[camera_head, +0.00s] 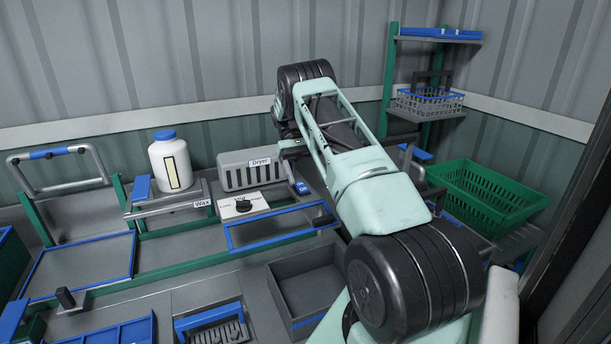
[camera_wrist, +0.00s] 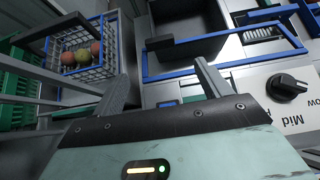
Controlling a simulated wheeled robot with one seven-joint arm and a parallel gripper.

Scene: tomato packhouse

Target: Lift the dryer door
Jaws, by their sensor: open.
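The dryer (camera_head: 240,178) is a grey ribbed box labelled "Dryer" at the back of the bench. In front of it is a blue-framed panel (camera_head: 232,239), which looks like the dryer door. The wrist view shows a blue frame (camera_wrist: 225,63) with a dark bar handle (camera_wrist: 180,41) at its left, beyond my fingers. My gripper (camera_wrist: 160,84) is open, with nothing between its two grey fingers, and the handle is apart from them.
A dial (camera_head: 243,206) sits left of my arm; it also shows in the wrist view (camera_wrist: 288,87) with a "Mid" mark. A white wax jug (camera_head: 170,165) stands further left. A green crate (camera_head: 485,195) is at right. A wire basket (camera_wrist: 103,70) holds several tomatoes.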

